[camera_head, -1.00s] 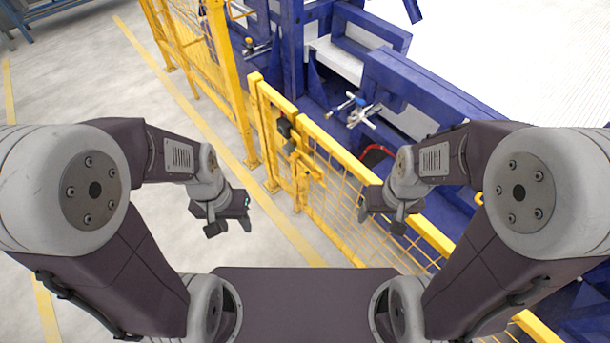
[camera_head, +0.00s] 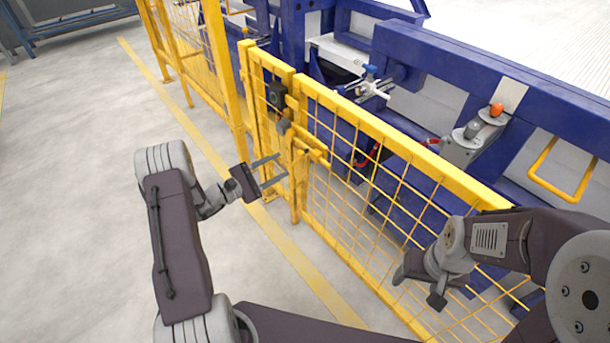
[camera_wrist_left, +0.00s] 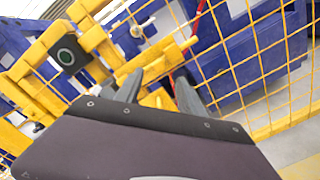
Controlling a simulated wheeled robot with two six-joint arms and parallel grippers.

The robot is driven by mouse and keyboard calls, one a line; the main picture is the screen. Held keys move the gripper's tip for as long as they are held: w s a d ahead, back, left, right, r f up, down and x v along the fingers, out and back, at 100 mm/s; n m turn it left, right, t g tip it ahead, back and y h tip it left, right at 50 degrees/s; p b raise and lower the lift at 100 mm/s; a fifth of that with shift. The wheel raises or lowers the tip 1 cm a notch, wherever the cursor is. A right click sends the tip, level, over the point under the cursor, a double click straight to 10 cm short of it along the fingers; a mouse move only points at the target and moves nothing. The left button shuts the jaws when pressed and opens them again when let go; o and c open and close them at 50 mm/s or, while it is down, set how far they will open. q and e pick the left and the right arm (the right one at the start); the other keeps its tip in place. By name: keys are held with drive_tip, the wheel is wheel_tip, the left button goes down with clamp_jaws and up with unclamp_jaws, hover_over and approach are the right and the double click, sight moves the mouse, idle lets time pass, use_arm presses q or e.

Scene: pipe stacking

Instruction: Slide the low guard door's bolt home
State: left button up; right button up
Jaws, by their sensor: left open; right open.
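The low guard door (camera_head: 375,170) is a yellow mesh panel that stands upright beside a yellow post. Its bolt (camera_head: 312,152) is a short yellow bar near the top of the door's left edge. In the left wrist view the bolt (camera_wrist_left: 152,70) lies just beyond the fingertips. I cannot tell how far it is slid. My left gripper (camera_head: 282,166) is open and empty, its two fingers pointing at the bolt area from the left; in the left wrist view (camera_wrist_left: 155,88) they appear apart. My right gripper (camera_head: 415,284) is open and empty in front of the mesh, lower right.
Blue machinery (camera_head: 440,65) stands behind the fence. The floor (camera_head: 90,190) to the left is clear.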

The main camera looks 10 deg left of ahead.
sight(298, 156)
use_arm(q)
drive_tip(key=b+x, duration=0.2)
drive_tip(key=x, duration=0.6)
drive_tip(key=shift+w+d, duration=0.15)
drive_tip(key=shift+w+d+r, duration=0.1)
drive_tip(key=shift+w+d, duration=0.05)
drive_tip(key=shift+w, duration=0.1)
clamp_jaws()
idle(1.1)
